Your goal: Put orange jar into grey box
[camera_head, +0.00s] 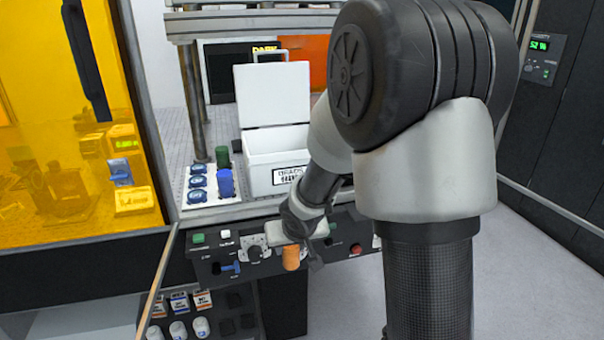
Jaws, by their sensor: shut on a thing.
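The orange jar (291,258) is small and cylindrical. My gripper (293,244) is shut on it, and the jar hangs just below the fingers, roughly upright. The jar is in front of the control panel and lower in the picture than the box. The grey box (258,179) looks pale, almost white, and stands on the bench with its lid (272,94) raised at the back. It carries a label on its front. My arm hides its right side, and I cannot see its floor.
A white tray (205,199) with blue-capped pieces, a blue jar (226,184) and a green jar (222,157) stands left of the box. A metal post (193,100) rises behind. The control panel (207,266) runs along the bench front. Several small containers (180,302) sit below.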

